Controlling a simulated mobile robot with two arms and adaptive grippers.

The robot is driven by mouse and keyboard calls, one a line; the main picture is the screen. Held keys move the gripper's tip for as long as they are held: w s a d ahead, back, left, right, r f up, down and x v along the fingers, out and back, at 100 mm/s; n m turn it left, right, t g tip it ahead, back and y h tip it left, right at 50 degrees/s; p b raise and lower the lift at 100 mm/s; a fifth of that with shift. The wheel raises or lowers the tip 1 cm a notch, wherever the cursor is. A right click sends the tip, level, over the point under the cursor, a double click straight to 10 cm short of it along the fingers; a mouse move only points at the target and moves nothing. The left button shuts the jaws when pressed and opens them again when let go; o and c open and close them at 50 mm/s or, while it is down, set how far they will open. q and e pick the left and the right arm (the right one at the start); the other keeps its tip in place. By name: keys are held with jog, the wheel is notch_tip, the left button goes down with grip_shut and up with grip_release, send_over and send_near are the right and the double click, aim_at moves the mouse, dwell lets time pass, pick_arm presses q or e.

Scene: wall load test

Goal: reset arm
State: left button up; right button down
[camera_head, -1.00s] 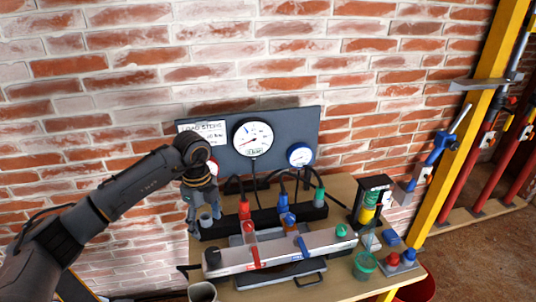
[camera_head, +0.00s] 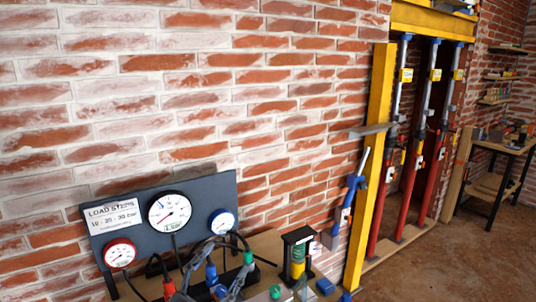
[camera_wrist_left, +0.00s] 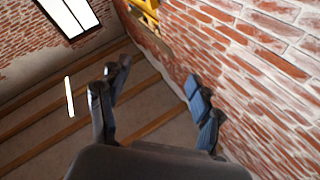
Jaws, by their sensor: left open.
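My left gripper (camera_head: 226,262) shows only partly at the bottom edge of the head view, as grey fingers in front of the gauge bench. In the left wrist view the same gripper (camera_wrist_left: 156,78) is open, with its dark blue-grey fingers wide apart and nothing between them. It points up towards a beamed ceiling, with the brick wall (camera_wrist_left: 270,90) to the right. My right gripper is not in view.
A dark gauge panel (camera_head: 85,223) with round dials stands against the wall, with cables and coloured fittings below it. A yellow post (camera_head: 370,160) and red-and-grey props (camera_head: 388,195) stand to the right. Open floor (camera_head: 460,265) lies at the lower right.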

pick_arm(q)
jog(key=s+a+f+n+g+y, duration=0.3)
jog(key=a+f+n+y, duration=0.25)
jog(key=f, duration=0.35)
jog(key=s+a+f+n+g+y, duration=0.2)
jog(key=s+a+f+n+y, duration=0.25)
jog(key=a+f+y, duration=0.3)
jog(key=s+d+f+g+h, duration=0.1)
jog(key=s+f+g, duration=0.45)
jog(key=s, duration=0.45)
jog(key=s+d+f+g+h, duration=0.1)
jog(key=s+f+g, duration=0.4)
jog(key=s+f, duration=0.3)
notch_tip(320, 180, down, 25)
jog(key=s, duration=0.3)
jog(key=s+a+f+g, duration=0.1)
jog(key=s+f, duration=0.7)
jog(key=s+a+f+g, duration=0.1)
jog(key=s+a+f, duration=0.1)
jog(key=s+f, duration=0.6)
jog(key=shift+s+a+y, duration=0.2)
jog(key=shift+a+y, duration=0.05)
jog(key=shift+y, duration=0.05)
